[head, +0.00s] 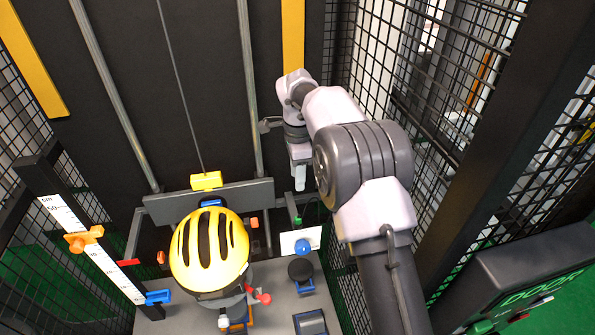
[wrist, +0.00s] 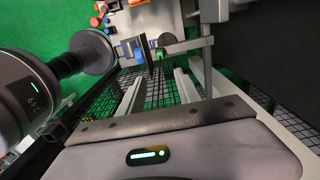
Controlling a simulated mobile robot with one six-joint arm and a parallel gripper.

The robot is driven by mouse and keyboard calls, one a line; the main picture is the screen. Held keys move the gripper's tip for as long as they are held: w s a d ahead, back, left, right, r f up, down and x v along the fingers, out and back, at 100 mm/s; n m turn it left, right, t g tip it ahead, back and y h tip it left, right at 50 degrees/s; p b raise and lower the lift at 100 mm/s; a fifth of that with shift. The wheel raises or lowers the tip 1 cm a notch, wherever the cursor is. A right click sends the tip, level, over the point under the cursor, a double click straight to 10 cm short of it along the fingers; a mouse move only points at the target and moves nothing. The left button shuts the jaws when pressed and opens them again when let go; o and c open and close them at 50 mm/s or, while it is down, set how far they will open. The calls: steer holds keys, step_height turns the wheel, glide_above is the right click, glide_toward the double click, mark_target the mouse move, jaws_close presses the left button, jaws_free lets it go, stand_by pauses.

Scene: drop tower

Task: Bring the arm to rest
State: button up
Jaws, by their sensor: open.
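My arm reaches up from the lower right of the head view and bends over at the top. My gripper (head: 299,180) hangs from it, pointing down, right of the grey crossbar (head: 238,192). In the wrist view my gripper (wrist: 158,84) shows two pale fingers set apart with nothing between them. In the head view a yellow helmet (head: 209,250) with black vents sits below the crossbar, left of my gripper and apart from it. A yellow block (head: 206,181) is on top of the crossbar, under a cable.
A white scale (head: 90,250) with an orange slider (head: 83,239) and a blue slider (head: 158,297) stands at left. A blue knob (head: 302,246) and a black round pad (head: 300,269) are below my gripper. Black mesh (head: 440,130) walls the right side, close to my arm.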

steer(key=s+d+r+n+t+b, duration=0.1)
steer(key=s+d+r+n+b, duration=0.15)
steer(key=s, duration=0.25)
steer(key=s+d+r+n+t+y+b, duration=0.1)
steer(key=s+r+b, duration=0.2)
steer(key=s, duration=0.2)
steer(key=s+d+r+n+t+b, duration=0.1)
steer(key=s+d+r+n+b, duration=0.15)
steer(key=s, duration=0.25)
steer(key=s+d+f+n+t+b, duration=0.1)
steer(key=s+f+n+b, duration=0.1)
steer(key=s, duration=0.8)
steer(key=s+d+f+n+t+y+b, duration=0.1)
steer(key=s+f+n+b, duration=0.2)
steer(key=s, duration=0.8)
step_height(320, 180, down, 4)
steer(key=shift+d+f+t+b, duration=0.1)
steer(key=shift+d+t+b, duration=0.3)
steer(key=shift+b, duration=0.75)
